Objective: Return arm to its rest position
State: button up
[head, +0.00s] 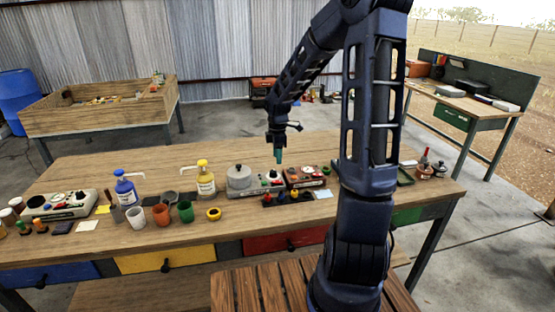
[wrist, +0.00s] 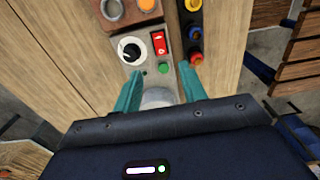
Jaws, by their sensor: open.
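Below the fingers lies a grey control box (wrist: 125,75) with a black knob on a white dial, a red rocker switch (wrist: 159,43) and green buttons. A round pale thing shows between the fingers, partly hidden by my gripper's body. My arm rises from the wooden platform (head: 240,290) in front of the bench and bends left over it.
Bottles, cups and several small items line the bench, including a blue bottle (head: 125,189) and a yellow bottle (head: 206,180). A sandbox-like wooden table (head: 95,122) stands at back left. Another workbench (head: 465,102) stands at right.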

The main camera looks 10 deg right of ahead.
jog(key=s+d+r+m+t, duration=0.2)
jog(key=s+d+r+m, duration=0.1)
jog(key=s+r+m, duration=0.6)
jog(key=s+d+r+m+t, duration=0.2)
jog(key=s+r+m, duration=0.7)
jog(key=s, duration=0.9)
jog(key=shift+s+d+r+t, duration=0.3)
jog(key=shift+d+r, duration=0.3)
jog(key=shift+d, duration=0.45)
